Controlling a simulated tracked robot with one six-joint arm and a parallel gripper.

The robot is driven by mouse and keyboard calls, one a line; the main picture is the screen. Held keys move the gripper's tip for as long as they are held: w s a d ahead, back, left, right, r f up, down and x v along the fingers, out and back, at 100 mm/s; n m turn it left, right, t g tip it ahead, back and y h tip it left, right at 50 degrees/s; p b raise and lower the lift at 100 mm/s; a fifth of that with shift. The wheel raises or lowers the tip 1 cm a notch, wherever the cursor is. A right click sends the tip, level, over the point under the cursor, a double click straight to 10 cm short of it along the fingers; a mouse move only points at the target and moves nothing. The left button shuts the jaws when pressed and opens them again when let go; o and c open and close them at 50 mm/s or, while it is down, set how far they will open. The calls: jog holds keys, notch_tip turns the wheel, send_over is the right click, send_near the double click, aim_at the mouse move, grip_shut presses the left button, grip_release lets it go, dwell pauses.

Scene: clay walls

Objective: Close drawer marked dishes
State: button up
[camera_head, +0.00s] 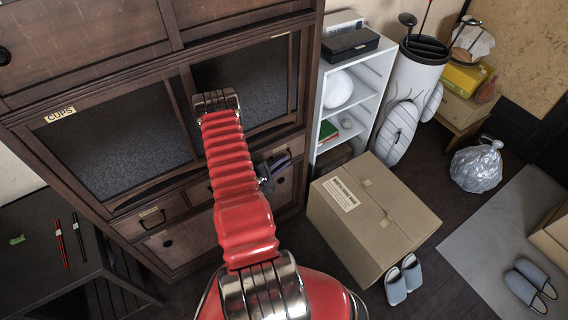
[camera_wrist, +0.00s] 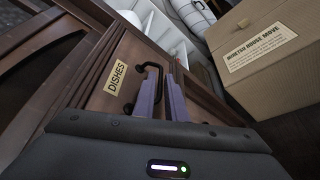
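The drawer marked DISHES (camera_wrist: 112,88) shows in the wrist view as a brown wooden front with a cream label (camera_wrist: 117,76) and a black loop handle (camera_wrist: 144,69). I cannot tell how far it stands out from the cabinet. My gripper (camera_wrist: 164,82) has two purple-blue fingers at the handle's right side, and they hide part of it. The fingers look close together with a narrow gap. Whether they hold the handle is unclear. In the head view my gripper (camera_head: 277,164) is in front of the cabinet's lower right, and my red arm hides much of that area.
A dark wooden cabinet (camera_head: 301,80) has a sliding panel labelled CUPS (camera_head: 60,115). A cardboard box (camera_head: 385,225) stands on the floor to the right, before a white shelf (camera_head: 375,75). Slippers (camera_head: 403,280) lie by the box. A dark low table (camera_head: 40,265) with chopsticks is at left.

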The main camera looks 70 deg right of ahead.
jog(key=shift+r, duration=0.15)
jog(key=v, duration=1.3)
jog(key=shift+a, duration=0.4)
jog(key=shift+w, duration=0.1)
dwell(0.5)
